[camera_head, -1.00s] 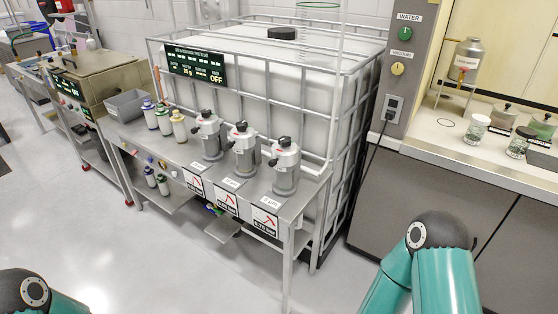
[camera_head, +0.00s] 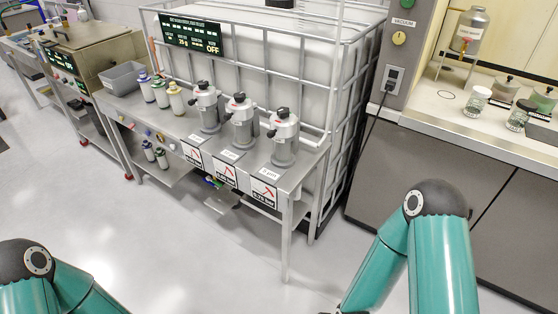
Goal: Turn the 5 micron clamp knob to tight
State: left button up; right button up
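Three grey filter housings with black clamp knobs on top stand in a row on a metal bench (camera_head: 130,107): the left one (camera_head: 208,118), the middle one (camera_head: 241,130) and the right one (camera_head: 284,148). The right housing's black knob (camera_head: 282,112) is on its lid. The small label (camera_head: 269,174) before it seems to read 5 µm, but it is hard to read. Whether the knob is loose or tight cannot be told. My left and right arms show at the bottom corners, well short of the bench. Neither gripper is visible.
A caged white tank (camera_head: 320,58) stands behind the bench. Several bottles (camera_head: 160,92) and a grey bin (camera_head: 122,76) are left of the housings. Pressure signs (camera_head: 263,192) hang on the front edge. A counter (camera_head: 455,118) is at right. The floor in front (camera_head: 190,250) is clear.

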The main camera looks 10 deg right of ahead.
aim_at(284, 113)
jog(key=u, duration=0.1)
jog(key=k, duration=0.95)
jog(key=z, duration=0.55)
jog(key=i, duration=1.6)
jog(key=u, duration=0.7)
